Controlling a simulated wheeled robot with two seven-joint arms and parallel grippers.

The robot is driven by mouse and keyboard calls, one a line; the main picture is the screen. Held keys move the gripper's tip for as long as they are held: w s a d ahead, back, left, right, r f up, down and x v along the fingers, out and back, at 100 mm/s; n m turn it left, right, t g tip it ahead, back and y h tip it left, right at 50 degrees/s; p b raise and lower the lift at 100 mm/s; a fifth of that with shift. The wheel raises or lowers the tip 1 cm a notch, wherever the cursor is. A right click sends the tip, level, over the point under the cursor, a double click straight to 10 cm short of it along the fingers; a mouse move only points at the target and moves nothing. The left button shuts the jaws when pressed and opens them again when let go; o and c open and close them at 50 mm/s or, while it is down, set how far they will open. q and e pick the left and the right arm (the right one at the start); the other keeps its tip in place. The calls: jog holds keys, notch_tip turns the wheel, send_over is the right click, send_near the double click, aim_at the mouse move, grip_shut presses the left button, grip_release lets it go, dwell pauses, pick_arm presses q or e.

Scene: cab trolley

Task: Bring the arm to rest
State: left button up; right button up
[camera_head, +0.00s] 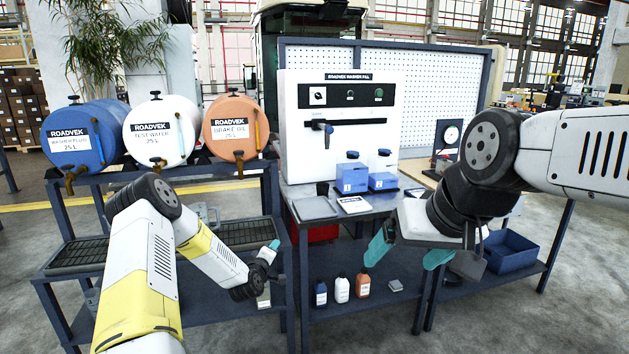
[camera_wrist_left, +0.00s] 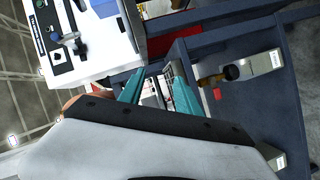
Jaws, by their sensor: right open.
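My right arm comes in from the right in the head view. Its gripper (camera_head: 408,254) has two teal fingers spread apart with nothing between them, in front of the bench and above its lower shelf. My left arm comes in from the lower left and bends down. Its gripper (camera_head: 268,258) is partly hidden by its own wrist, beside the left rack's front right post. In the left wrist view the left gripper (camera_wrist_left: 158,92) shows two teal fingers apart, with no object held between them.
Blue, white and orange drums (camera_head: 232,127) lie on the left rack (camera_head: 225,184). Floor is clear at right.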

pick_arm(q)
jog(key=s+d+r+m+g, duration=0.1)
jog(key=s+r+m+g, duration=0.15)
jog(key=r, duration=0.45)
jog(key=s+d+r+m+g, duration=0.1)
jog(key=s+r+m, duration=0.15)
jog(key=r, duration=0.45)
jog(key=s+r+m+g, duration=0.2)
jog(key=s+r+m, duration=0.2)
jog(key=s+r, duration=0.65)
jog(key=s+r+m+g, duration=0.1)
jog(key=s+r+g, duration=0.1)
jog(key=s, duration=1.3)
jog(key=s+a+r+m+g, duration=0.1)
jog(key=s+r, duration=0.3)
jog(key=s, duration=1.1)
jog(key=shift+s+a+m+g, duration=0.25)
jog(key=shift+s+m+g, duration=0.05)
jog(key=shift+s+g, duration=0.05)
